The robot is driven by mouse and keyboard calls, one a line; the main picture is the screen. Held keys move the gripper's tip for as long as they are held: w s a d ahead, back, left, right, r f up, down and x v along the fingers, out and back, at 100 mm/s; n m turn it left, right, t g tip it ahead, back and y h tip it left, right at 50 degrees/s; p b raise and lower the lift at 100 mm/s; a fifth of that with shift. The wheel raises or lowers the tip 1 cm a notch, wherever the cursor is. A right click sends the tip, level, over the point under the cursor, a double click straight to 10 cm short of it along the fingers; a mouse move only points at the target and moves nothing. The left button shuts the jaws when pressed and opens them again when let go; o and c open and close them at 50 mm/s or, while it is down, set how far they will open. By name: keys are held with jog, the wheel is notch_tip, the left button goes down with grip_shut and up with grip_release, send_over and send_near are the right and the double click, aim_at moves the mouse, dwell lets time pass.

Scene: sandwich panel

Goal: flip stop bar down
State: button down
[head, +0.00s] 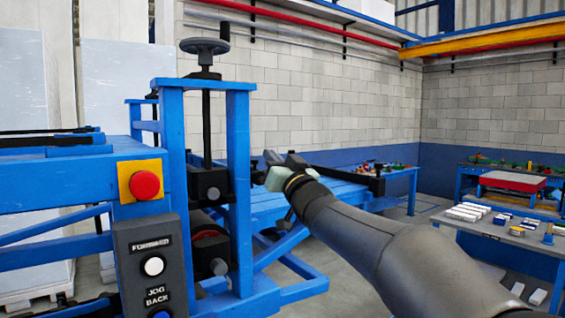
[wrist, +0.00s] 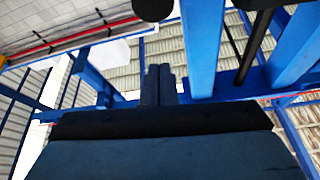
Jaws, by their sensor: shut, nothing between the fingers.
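My gripper (head: 270,158) is at the end of my dark arm in the head view, just right of the blue press frame and above the blue outfeed table. Its fingers are together and hold nothing. In the wrist view the two dark fingers (wrist: 158,72) stand side by side, pointing up at the blue frame. My arm hides part of the table.
The blue press frame (head: 239,180) has a handwheel (head: 204,46) on top. A red button (head: 145,185) and a control box (head: 150,240) are at its front left. A workbench with white pieces (head: 465,213) stands at the right.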

jog(key=f, duration=0.1)
jog(key=w+a+f, duration=0.1)
jog(key=f, duration=0.1)
jog(key=shift+w+a+p, duration=0.25)
jog(key=shift+a+p, duration=0.05)
jog(key=shift+f, duration=0.1)
notch_tip(320, 180, down, 8)
jog(key=b, duration=0.8)
jog(key=shift+f, duration=0.15)
